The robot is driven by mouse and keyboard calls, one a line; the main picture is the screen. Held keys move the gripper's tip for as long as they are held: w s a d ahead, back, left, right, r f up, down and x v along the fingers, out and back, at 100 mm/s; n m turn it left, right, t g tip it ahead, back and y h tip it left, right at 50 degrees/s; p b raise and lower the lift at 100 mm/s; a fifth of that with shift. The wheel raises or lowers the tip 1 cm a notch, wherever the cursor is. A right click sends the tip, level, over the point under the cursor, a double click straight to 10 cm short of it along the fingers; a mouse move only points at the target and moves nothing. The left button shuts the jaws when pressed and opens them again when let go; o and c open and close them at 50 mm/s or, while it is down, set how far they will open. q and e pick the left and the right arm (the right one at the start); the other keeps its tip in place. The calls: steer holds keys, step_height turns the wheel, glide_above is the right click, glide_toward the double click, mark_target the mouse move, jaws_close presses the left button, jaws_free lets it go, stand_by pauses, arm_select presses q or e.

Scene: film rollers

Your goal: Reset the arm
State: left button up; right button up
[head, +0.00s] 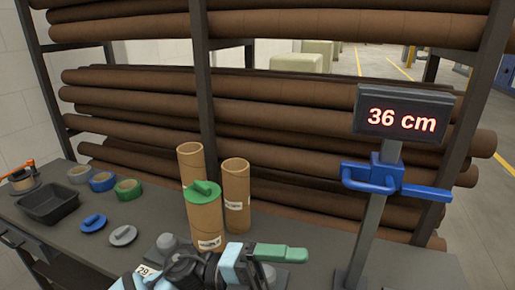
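A light blue and black mechanism (232,266) shows at the bottom centre, partly cut off by the frame. It looks like my arm or gripper, but I cannot tell clearly. A green handle-like piece (281,253) lies against its right end; whether it is held is unclear. No fingertips can be made out. A post with a blue bracket (384,176) carries a display (403,112) reading 36 cm.
A dark bench (88,263) runs across the front. A black tray (48,204), tape rolls (127,189), a blue disc (93,223) and a grey disc (123,235) lie at left. A rack of long brown rolls (290,115) stands behind the tubes.

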arm_select(q)
steer(key=w+a+f+n+t+y, duration=0.2)
steer(key=a+f+n+t+y, duration=0.4)
steer(key=f+n+t, duration=0.7)
steer(key=w+a+f+n+t+y, duration=0.2)
steer(key=a+f+n+t+y, duration=0.2)
steer(key=a+f+n+t, duration=0.9)
steer(key=s+a+f+n+g+y, duration=0.3)
steer(key=s+f+n+g, duration=0.2)
steer(key=s, duration=0.5)
steer(key=s+a+f+n+g+y, duration=0.3)
steer(key=s+f+n+g, duration=0.3)
steer(key=s+f, duration=0.3)
steer(key=shift+s+a+f+n+y, duration=0.35)
steer(key=shift+s+y, duration=0.45)
steer(key=shift+s, duration=0.45)
